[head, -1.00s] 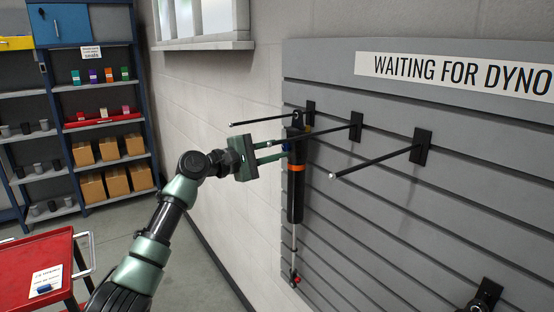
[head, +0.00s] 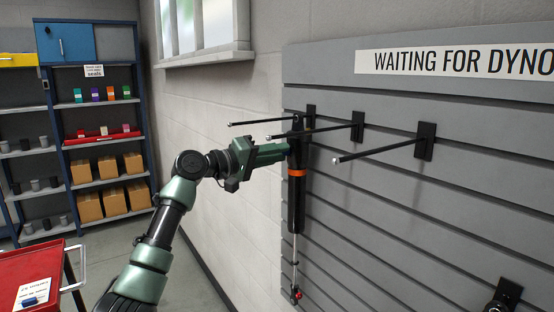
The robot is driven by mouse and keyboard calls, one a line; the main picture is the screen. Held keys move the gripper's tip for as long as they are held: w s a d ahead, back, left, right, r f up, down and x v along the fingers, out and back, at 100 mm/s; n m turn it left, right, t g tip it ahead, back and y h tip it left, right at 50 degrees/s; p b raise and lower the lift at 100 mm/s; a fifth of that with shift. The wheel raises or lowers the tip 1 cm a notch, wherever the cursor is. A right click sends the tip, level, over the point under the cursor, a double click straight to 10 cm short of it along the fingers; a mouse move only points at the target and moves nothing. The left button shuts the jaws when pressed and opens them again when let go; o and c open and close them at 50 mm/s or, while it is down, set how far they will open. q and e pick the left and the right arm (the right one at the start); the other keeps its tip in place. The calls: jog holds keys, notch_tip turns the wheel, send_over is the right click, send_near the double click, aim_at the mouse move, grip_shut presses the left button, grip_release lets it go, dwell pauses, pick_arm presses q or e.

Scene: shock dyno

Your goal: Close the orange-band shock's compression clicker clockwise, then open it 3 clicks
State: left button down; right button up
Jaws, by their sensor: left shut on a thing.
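The orange-band shock (head: 297,205) hangs upright on the wall panel in the head view. It has a black body, an orange band (head: 297,173), and a thin shaft with a red part (head: 297,295) at its lower end. My left gripper (head: 286,150) reaches in from the left at the shock's upper part, above the orange band. Its fingers are shut on the small blue clicker at the shock's side, which they now mostly hide.
Black pegs (head: 380,147) stick out from the grey slatted panel (head: 400,230) around the shock's top, close to my left gripper. A red cart (head: 30,270) and shelves with boxes (head: 100,190) stand at left.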

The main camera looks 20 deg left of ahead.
pick_arm(q)
jog(key=shift+m, duration=0.5)
jog(key=c, duration=1.3)
grip_release()
jog(key=shift+o, duration=0.2)
jog(key=b+v, duration=0.2)
jog(key=v, duration=0.5)
jog(key=shift+s+a+b, duration=0.25)
jog(key=shift+s+b, duration=0.05)
